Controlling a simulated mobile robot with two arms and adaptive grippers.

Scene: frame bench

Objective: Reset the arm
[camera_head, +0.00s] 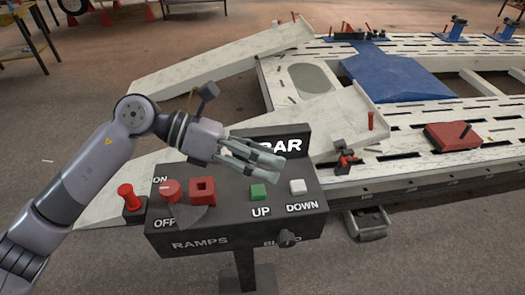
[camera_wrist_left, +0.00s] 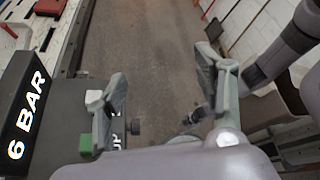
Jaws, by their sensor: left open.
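My left arm (camera_head: 95,160) comes in from the left in the head view. Its gripper (camera_head: 272,158) is over the control box, above the green UP button (camera_head: 258,193) and in front of the black BAR sign (camera_head: 290,145). In the left wrist view the gripper's two fingers (camera_wrist_left: 160,85) stand wide apart with nothing between them. The white DOWN button (camera_head: 297,187) is to the right of the green one. My right gripper is not clearly seen in either view.
Bare floor lies at the lower right.

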